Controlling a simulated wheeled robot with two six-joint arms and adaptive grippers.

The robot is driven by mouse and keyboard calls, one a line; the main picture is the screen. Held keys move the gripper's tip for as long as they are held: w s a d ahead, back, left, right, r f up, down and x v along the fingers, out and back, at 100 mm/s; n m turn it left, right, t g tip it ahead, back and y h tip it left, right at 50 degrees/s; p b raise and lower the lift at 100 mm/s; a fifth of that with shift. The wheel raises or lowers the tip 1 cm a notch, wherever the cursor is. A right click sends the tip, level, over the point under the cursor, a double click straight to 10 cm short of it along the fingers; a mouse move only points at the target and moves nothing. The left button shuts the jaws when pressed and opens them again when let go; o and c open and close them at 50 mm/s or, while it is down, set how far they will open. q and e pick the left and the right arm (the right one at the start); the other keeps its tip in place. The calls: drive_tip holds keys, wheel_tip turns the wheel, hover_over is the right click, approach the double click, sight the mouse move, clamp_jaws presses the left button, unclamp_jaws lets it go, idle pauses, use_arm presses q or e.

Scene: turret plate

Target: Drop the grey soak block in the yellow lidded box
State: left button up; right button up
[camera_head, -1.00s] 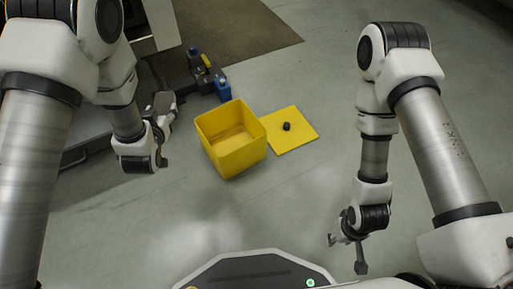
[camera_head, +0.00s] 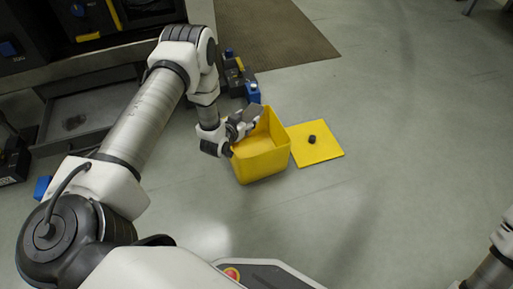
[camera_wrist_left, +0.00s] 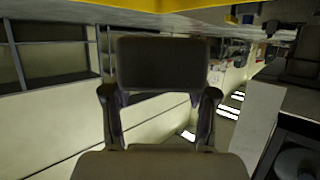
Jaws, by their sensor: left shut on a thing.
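The yellow box (camera_head: 262,165) stands open on the floor, upright. Its yellow lid (camera_head: 325,152) with a black knob (camera_head: 312,139) lies flat beside it on the right. My left gripper (camera_head: 240,124) is at the box's left rim and is shut on the grey soak block (camera_head: 253,113), which appears over the box opening. In the left wrist view the block (camera_wrist_left: 158,65) sits between both fingers, and a yellow strip (camera_wrist_left: 150,4) runs along the top edge. My right gripper is out of view.
Blue and black items (camera_head: 252,92) stand just behind the box. A brown mat (camera_head: 275,40) lies further back. An open grey drawer (camera_head: 88,115) is at the left under a bench. The floor right of the lid is clear.

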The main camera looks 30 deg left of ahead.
use_arm(q)
wheel_tip(320, 180, down, 6)
drive_tip(key=b, duration=0.5)
drive_tip(key=shift+r, duration=0.2)
drive_tip(key=o, duration=1.4)
drive_tip(key=shift+c, duration=0.2)
drive_tip(key=a+v, duration=0.1)
drive_tip(key=v, duration=1.1)
drive_tip(key=shift+d, duration=0.45)
